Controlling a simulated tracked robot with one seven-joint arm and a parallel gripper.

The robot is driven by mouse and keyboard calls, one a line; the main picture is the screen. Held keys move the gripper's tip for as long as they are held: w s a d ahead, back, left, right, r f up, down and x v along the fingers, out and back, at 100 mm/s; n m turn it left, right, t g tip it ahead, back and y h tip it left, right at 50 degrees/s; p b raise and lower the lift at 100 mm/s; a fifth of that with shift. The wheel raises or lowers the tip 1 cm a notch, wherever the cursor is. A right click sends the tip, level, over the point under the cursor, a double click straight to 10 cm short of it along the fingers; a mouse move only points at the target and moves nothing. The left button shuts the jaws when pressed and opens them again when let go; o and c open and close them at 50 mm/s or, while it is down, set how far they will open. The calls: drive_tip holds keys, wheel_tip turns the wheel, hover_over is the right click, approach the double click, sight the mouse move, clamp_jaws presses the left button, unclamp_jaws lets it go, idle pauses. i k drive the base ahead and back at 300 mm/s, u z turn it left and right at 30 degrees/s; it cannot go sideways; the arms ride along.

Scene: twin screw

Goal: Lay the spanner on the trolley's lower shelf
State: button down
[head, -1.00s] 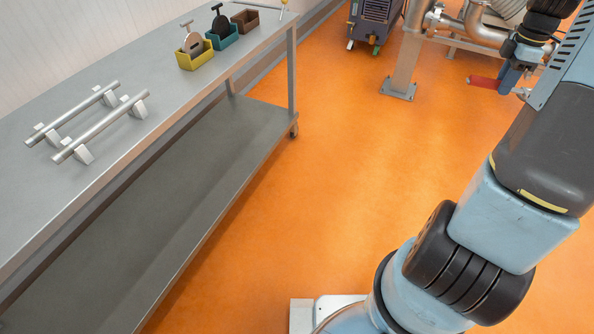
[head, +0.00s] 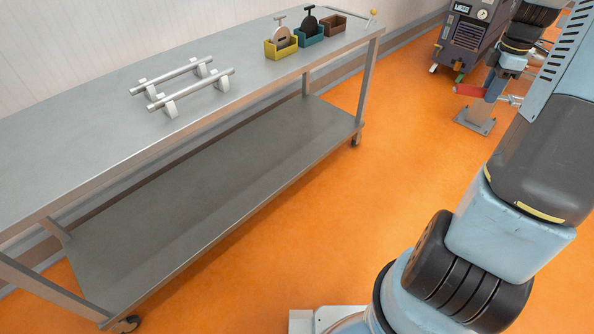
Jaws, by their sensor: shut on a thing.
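The trolley (head: 70,135) is a long grey metal table on castors, at the left and middle of the head view. Its lower shelf (head: 210,205) is broad, flat and bare. My gripper (head: 491,95) is at the upper right, over the orange floor and well right of the trolley. It is shut on the spanner (head: 470,91), which seems to have a red handle to the left of the fingers and a silver end to the right. The fingers hide its middle.
On the trolley's top are two metal bars on brackets (head: 185,85) and yellow, teal and brown bins (head: 281,48). Legs (head: 368,80) stand at the shelf's corners. A dark machine (head: 470,40) stands behind my arm. Orange floor is clear between the trolley and me.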

sight(303, 157)
drive_tip(key=u, duration=0.3)
drive_tip(key=i, duration=1)
drive_tip(key=z, duration=0.1)
drive_tip(key=k, duration=0.85)
drive_tip(key=u, duration=0.2)
drive_tip(key=i, duration=0.85)
drive_tip(key=z, duration=0.05)
